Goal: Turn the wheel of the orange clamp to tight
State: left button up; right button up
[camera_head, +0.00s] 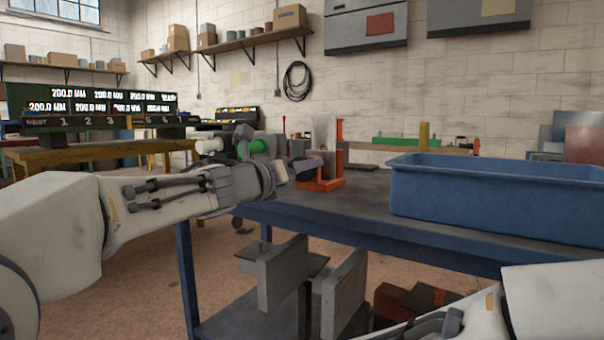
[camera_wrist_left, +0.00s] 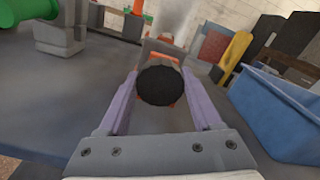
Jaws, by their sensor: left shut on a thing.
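The orange clamp (camera_head: 320,185) stands on the blue bench, with a tall upright post at its right. Its dark round wheel (camera_wrist_left: 160,87) faces the camera in the left wrist view, with orange parts of the clamp behind it. My left gripper (camera_head: 306,163) reaches in from the left to the clamp's near side. In the left wrist view its two fingers (camera_wrist_left: 160,75) are on either side of the wheel and shut on it. The wheel's angle cannot be read. Part of my right arm shows at the lower right, but its gripper is out of view.
A blue bin (camera_head: 490,210) stands on the bench (camera_head: 345,215) to the right of the clamp. A green object (camera_head: 257,147) is behind my left wrist. Grey metal pieces (camera_head: 283,275) are below the bench top. Bare bench top lies between clamp and bin.

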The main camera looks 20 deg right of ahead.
pick_arm(q)
jog(key=shift+f, duration=0.15)
dwell(0.3)
jog(key=o, duration=1.4)
jog(key=shift+s+a, duration=0.1)
jog(key=shift+a, duration=0.05)
jog(key=v, duration=1)
